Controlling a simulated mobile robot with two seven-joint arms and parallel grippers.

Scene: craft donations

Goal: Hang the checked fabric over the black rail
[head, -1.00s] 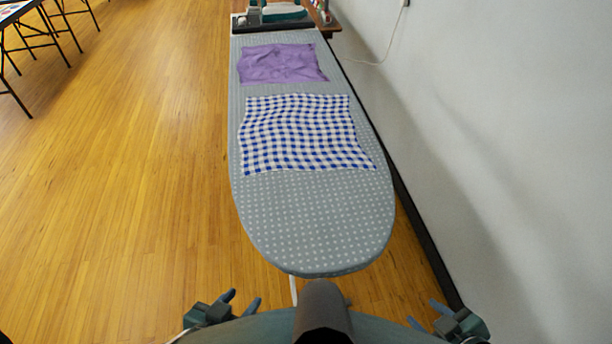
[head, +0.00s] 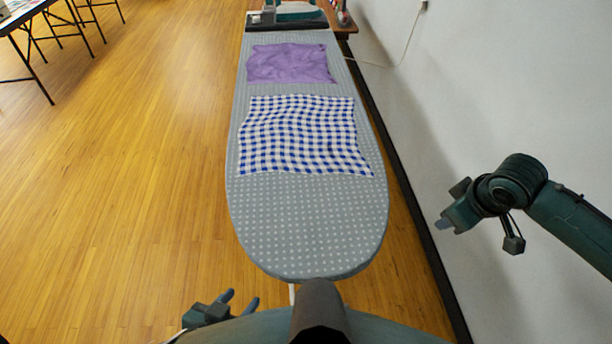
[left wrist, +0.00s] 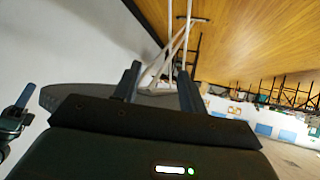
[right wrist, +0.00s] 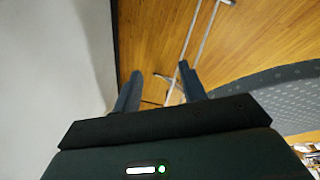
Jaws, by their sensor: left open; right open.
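The blue-and-white checked fabric (head: 303,135) lies spread, slightly wavy, on the grey dotted ironing board (head: 310,225) in the head view. My left gripper (head: 240,298) is open and empty, low in front of the board's near rounded end. Its fingers also show apart in the left wrist view (left wrist: 158,72). My right gripper (head: 445,224) is raised to the right of the board, near the wall, away from the fabric. Its fingers are apart and empty in the right wrist view (right wrist: 160,74). I cannot make out the black rail in any view.
A purple cloth (head: 290,63) lies on the board beyond the checked fabric. An iron (head: 298,11) rests on a dark stand at the far end. A white wall (head: 480,100) runs close along the right. Open wooden floor (head: 130,190) lies to the left, with tables farther off.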

